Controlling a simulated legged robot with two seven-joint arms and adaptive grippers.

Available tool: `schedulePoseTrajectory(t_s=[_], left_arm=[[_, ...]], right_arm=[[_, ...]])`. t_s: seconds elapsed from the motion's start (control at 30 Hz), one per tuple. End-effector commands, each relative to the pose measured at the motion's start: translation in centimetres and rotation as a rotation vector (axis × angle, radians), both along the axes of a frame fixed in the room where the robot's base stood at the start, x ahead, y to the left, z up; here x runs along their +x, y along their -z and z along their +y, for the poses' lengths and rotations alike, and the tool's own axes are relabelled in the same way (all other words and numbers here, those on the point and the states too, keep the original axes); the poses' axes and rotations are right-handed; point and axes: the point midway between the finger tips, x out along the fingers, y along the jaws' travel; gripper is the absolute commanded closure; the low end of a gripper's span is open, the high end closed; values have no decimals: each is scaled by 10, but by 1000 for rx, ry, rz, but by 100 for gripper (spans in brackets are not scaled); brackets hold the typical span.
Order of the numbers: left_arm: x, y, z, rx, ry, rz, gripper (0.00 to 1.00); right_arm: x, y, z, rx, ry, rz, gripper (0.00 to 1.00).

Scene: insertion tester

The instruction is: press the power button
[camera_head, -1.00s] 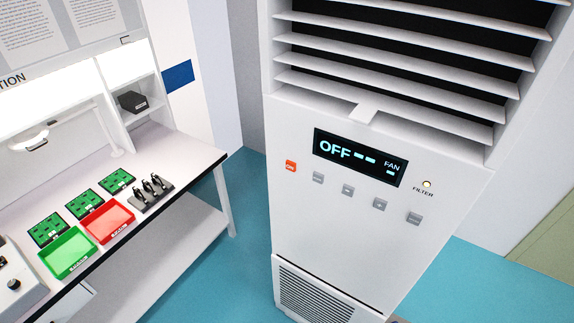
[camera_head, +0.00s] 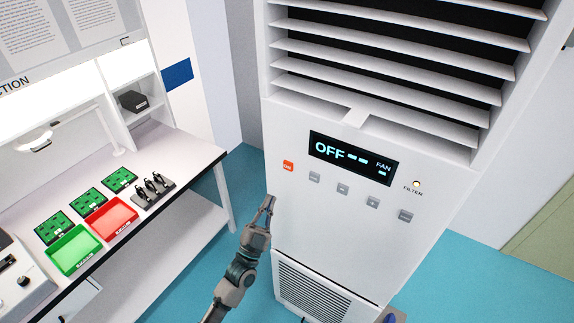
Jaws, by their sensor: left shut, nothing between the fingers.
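The white air-conditioning unit (camera_head: 330,225) stands in the middle of the head view. Its dark display (camera_head: 352,159) reads OFF, with dashes and the word FAN. The orange-red power button (camera_head: 288,166) is at the left end of a row of buttons below the display; the others are grey, such as this one (camera_head: 314,177). My left gripper (camera_head: 268,201) is in front of the panel, below and a little left of the power button in the picture. Its fingers are shut and empty, pointing upward, apart from the button. My right gripper is not in view.
A white workbench (camera_head: 185,160) at the left holds green circuit boards (camera_head: 87,202), a red tray (camera_head: 112,219), a green tray (camera_head: 75,250) and a black rack (camera_head: 153,190). Slanted louvers (camera_head: 400,92) jut out above the display. Blue floor lies between bench and unit.

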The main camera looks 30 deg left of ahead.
Motion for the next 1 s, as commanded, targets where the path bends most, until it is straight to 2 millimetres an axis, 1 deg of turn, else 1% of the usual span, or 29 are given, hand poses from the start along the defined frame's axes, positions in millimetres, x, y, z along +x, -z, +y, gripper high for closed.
schedulePoseTrajectory(t_s=[0.03,0.1,0.2,0.57,0.67,0.77,0.93,0.97,1.0], left_arm=[[-7,-16,2,4,-10,-42,100],[-13,-30,5,7,-23,-83,100],[-19,-40,7,9,-33,-114,100],[-19,-42,7,9,-35,-118,100],[-15,-42,7,9,-35,-120,100],[-6,-41,5,9,-34,-121,100],[17,-41,3,9,-33,-120,100],[22,-40,3,9,-34,-119,100],[28,-40,3,10,-34,-120,100]], right_arm=[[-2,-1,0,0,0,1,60],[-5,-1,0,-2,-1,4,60],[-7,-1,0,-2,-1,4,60],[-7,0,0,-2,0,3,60],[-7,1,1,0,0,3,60],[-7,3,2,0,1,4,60],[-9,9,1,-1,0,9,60],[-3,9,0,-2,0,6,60],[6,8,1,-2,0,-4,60]])
